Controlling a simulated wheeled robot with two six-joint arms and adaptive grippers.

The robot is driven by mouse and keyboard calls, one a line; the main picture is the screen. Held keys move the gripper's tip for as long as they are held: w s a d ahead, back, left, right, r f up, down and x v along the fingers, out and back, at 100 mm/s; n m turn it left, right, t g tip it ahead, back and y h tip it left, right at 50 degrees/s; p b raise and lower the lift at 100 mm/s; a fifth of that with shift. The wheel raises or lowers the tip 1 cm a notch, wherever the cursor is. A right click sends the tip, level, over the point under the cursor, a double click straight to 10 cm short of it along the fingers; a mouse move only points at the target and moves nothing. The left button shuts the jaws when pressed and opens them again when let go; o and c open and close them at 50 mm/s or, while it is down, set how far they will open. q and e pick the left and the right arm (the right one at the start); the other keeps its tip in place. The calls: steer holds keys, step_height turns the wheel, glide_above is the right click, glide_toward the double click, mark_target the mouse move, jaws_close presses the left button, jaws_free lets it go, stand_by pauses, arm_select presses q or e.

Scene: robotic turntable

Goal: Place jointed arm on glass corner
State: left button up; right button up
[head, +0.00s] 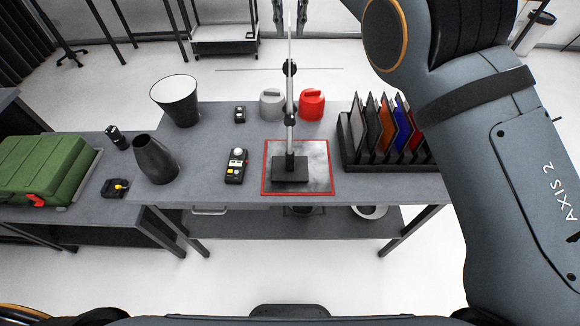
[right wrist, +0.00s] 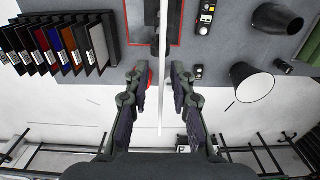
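The jointed arm (head: 290,120) is a thin upright metal rod with dark joints, a thin crossbar and a black block base (head: 290,172). It stands upright on a red-framed glass plate (head: 321,178) on the grey table, with the base left of the plate's middle. My right gripper (head: 290,18) shows at the top edge of the head view, with its fingers apart on either side of the rod's upper end. In the right wrist view the gripper (right wrist: 160,74) is open, and the thin rod (right wrist: 161,100) runs between the fingers; I see no contact. My left gripper is not in view.
A rack of colored panels (head: 385,130) stands to the right. A grey can (head: 271,105) and a red can (head: 311,105) stand behind the plate. A black handheld device (head: 236,166), dark cone (head: 155,160), bucket (head: 176,100) and green case (head: 45,168) are to the left.

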jaws_close()
steer(key=shift+w+r, duration=0.1)
steer(key=shift+w, duration=0.05)
